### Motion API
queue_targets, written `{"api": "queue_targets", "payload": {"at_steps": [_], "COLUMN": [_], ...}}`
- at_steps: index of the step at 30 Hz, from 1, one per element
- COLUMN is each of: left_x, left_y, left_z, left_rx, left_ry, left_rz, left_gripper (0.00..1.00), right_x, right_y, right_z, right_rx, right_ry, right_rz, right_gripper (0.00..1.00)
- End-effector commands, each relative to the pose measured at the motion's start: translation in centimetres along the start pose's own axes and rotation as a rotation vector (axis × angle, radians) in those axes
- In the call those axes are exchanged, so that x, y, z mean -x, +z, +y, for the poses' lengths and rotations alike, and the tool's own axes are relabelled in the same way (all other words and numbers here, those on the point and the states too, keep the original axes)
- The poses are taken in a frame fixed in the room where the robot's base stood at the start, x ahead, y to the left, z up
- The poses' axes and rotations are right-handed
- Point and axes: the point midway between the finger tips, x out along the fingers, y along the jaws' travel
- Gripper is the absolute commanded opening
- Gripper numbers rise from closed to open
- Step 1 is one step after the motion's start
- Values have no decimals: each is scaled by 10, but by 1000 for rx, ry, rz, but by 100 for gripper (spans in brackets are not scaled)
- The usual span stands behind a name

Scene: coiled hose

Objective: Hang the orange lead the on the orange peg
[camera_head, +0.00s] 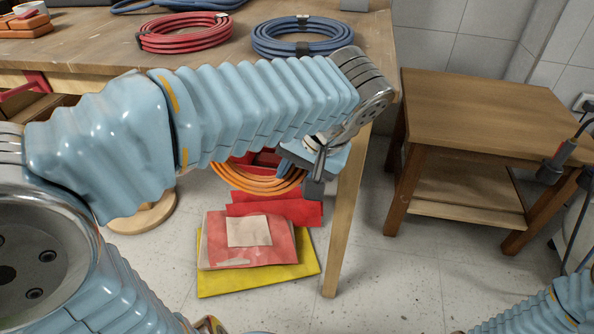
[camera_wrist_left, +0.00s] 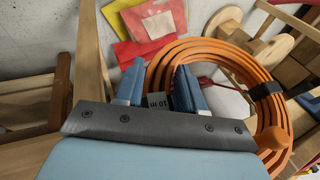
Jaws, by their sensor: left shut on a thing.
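The orange lead (camera_head: 258,184) is a coil hanging from my left gripper (camera_head: 312,165), below the front edge of the workbench. In the left wrist view the orange coil (camera_wrist_left: 222,56) has a black strap and lies beyond and right of the fingers. My left gripper (camera_wrist_left: 158,88) is shut on the lead there, with a grey tag marked "10 m" between its two blue fingers. A rounded orange end (camera_wrist_left: 272,138) shows beside the coil; I cannot tell whether it is the orange peg. My arm hides part of the bench front.
A red coil (camera_head: 186,33) and a blue coil (camera_head: 303,36) lie on the wooden workbench (camera_head: 90,40). A lower wooden table (camera_head: 485,105) stands right. Red and yellow folders (camera_head: 258,275) lie on the floor below. The floor between bench and table is clear.

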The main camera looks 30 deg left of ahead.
Motion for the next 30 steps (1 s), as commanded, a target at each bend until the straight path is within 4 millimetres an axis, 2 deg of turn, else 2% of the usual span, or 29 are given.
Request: {"api": "queue_targets", "payload": {"at_steps": [4, 5, 10, 18, 22, 26, 30], "left_x": [0, 0, 0, 0, 10, 35, 72], "left_y": [0, 0, 0, 0, 0, -1, -1], "left_z": [0, 0, 0, 0, 0, -1, -2], "left_rx": [0, 0, 0, 0, 1, 1, 4], "left_ry": [0, 0, 0, 1, 0, 1, -1], "left_rz": [1, 1, 0, -1, 1, 3, 3], "left_gripper": [0, 41, 67, 68, 68, 68, 68], "right_x": [0, 0, 0, 0, 3, 9, 19], "right_y": [0, 0, 0, 0, 0, 0, -1], "right_z": [0, 0, 0, 0, -1, -3, -5], "right_rx": [0, 0, 0, 0, 0, -1, -1], "right_ry": [0, 0, 0, 0, 0, 2, 4], "right_rz": [0, 0, 0, 0, 0, 2, 4], "right_gripper": [43, 43, 43, 43, 43, 43, 43]}}
